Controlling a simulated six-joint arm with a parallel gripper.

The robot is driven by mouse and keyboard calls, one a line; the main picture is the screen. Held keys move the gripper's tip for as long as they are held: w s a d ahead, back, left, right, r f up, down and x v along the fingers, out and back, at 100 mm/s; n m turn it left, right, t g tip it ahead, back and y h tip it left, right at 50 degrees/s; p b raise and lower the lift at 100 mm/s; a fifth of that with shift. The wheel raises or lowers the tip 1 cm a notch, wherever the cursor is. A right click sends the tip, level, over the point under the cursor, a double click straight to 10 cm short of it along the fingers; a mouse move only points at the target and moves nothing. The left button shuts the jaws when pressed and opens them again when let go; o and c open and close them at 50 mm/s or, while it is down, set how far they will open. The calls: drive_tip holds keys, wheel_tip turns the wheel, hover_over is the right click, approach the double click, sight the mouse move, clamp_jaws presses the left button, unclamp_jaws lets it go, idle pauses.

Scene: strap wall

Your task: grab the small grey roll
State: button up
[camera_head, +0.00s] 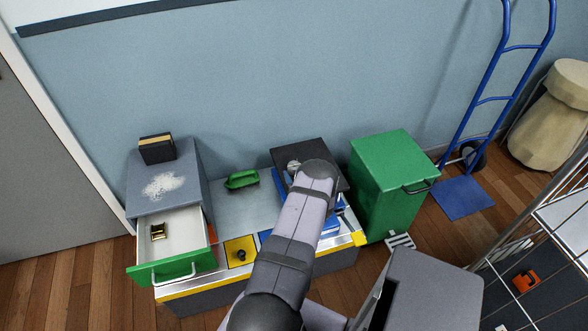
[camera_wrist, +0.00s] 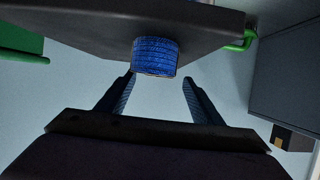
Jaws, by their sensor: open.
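In the wrist view a short ribbed roll (camera_wrist: 155,56) looks blue, not grey, and touches a dark block (camera_wrist: 75,22). The wrist picture looks upside down, so the roll appears to stand on the block's top. My gripper (camera_wrist: 158,79) is open and empty, its two dark fingers pointing towards the roll. The roll lies just past the fingertips, nearly centred between them and a little to the left. In the head view my arm hides most of the gripper. A small pale grey shape shows on the dark block (camera_head: 288,154) beside my arm; I cannot tell whether it is the roll.
A grey cabinet (camera_head: 140,191) with an open drawer (camera_head: 184,229) stands at the left, a black box (camera_head: 156,149) on top. A green cabinet (camera_head: 390,180) stands right of the dark block. A blue hand truck (camera_head: 494,98) leans farther right.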

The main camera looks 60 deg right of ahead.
drive_tip(key=shift+w+d+f, duration=0.3)
drive_tip(key=shift+w+d, duration=0.1)
drive_tip(key=shift+d, duration=0.05)
drive_tip(key=shift+b+x, duration=0.9)
drive_tip(key=shift+x, duration=1.7)
drive_tip(key=c, duration=1.1)
